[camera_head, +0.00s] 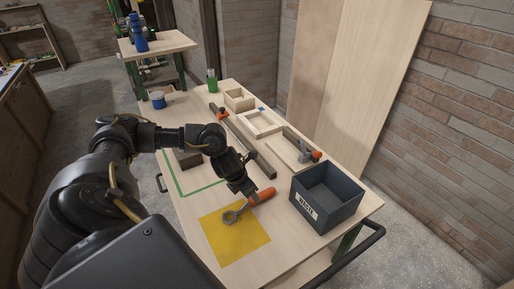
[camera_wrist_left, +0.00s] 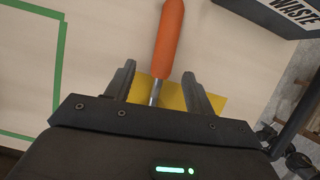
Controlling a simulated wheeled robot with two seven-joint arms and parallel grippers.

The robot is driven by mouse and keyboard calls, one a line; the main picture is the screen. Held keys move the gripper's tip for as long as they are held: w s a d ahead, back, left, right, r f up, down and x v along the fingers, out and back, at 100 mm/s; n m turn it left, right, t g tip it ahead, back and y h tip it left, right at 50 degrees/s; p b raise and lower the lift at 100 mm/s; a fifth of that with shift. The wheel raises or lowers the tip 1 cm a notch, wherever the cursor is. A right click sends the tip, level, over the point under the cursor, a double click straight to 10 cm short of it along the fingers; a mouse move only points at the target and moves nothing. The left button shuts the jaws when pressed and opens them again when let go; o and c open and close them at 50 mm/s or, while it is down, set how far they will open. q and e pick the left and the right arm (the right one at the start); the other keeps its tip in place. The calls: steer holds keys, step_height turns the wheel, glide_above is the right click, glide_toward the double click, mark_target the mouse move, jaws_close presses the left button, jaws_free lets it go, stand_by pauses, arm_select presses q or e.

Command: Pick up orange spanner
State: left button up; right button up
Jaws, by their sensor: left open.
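The spanner has an orange handle (camera_head: 262,196) and a grey metal head (camera_head: 231,216). In the head view it lies on the wooden table, with its head over a yellow square (camera_head: 234,240). My left gripper (camera_head: 249,193) is just above it, near where the handle meets the shaft. In the left wrist view the orange handle (camera_wrist_left: 169,45) points away between the lines of the fingers. My left gripper (camera_wrist_left: 160,85) is open, with a finger on each side of the metal shaft. The spanner's head is hidden there by the gripper body. My right gripper is not in view.
A dark bin marked WASTE (camera_head: 325,200) stands right of the spanner. A clamp (camera_head: 305,150), wooden frames (camera_head: 260,123) and a long bar (camera_head: 240,139) lie farther back. A green-taped outline (camera_head: 181,187) is on the left. A brick wall (camera_head: 460,130) stands to the right.

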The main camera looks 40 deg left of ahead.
mark_target(250, 204)
arm_select(q)
steer(key=shift+f, duration=0.15)
steer(key=shift+w+d+f, duration=0.1)
steer(key=shift+d+f, duration=0.05)
steer(key=shift+f, duration=0.05)
steer(key=p+x, duration=0.1)
steer(key=x, duration=0.2)
steer(key=shift+w+d+f, duration=0.2)
steer(key=shift+f, duration=0.1)
steer(key=shift+w+f+p, duration=0.2)
steer(key=shift+f+p, duration=0.1)
steer(key=shift+f, duration=0.15)
jaws_close()
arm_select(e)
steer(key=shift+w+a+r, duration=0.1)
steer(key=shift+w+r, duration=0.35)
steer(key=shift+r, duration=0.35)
